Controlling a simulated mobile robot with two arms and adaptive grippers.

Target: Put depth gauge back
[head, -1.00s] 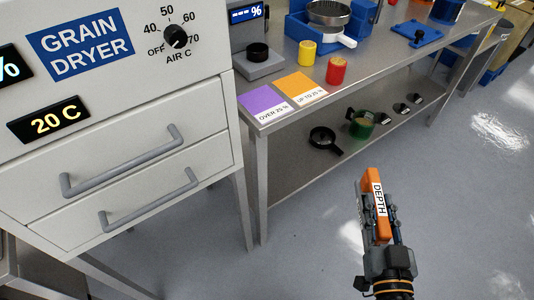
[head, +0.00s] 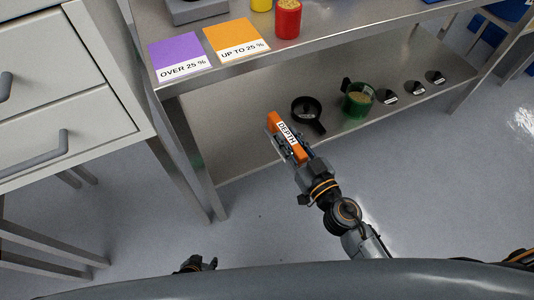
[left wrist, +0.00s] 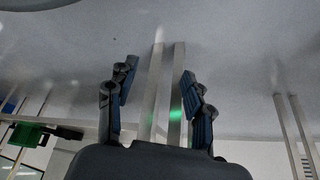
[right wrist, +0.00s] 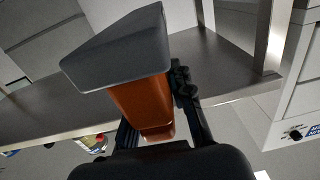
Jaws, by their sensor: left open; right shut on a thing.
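The depth gauge (head: 287,137) is an orange block with a white DEPTH label. My right gripper (head: 290,148) is shut on it and holds it in front of the steel table's lower shelf (head: 235,150). In the right wrist view the gauge (right wrist: 146,95) shows as an orange body with a dark grey end, between the fingers. My left gripper (head: 196,264) is low at the bottom of the head view, far from the gauge. In the left wrist view its fingers (left wrist: 158,92) are apart with nothing between them.
On the lower shelf are a black ring with a handle (head: 307,112), a green cup with grainy contents (head: 358,99) and several labelled black discs (head: 387,97). The tabletop holds purple (head: 179,57) and orange (head: 235,38) cards and a red cup (head: 287,18). The drawer cabinet (head: 60,120) stands left.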

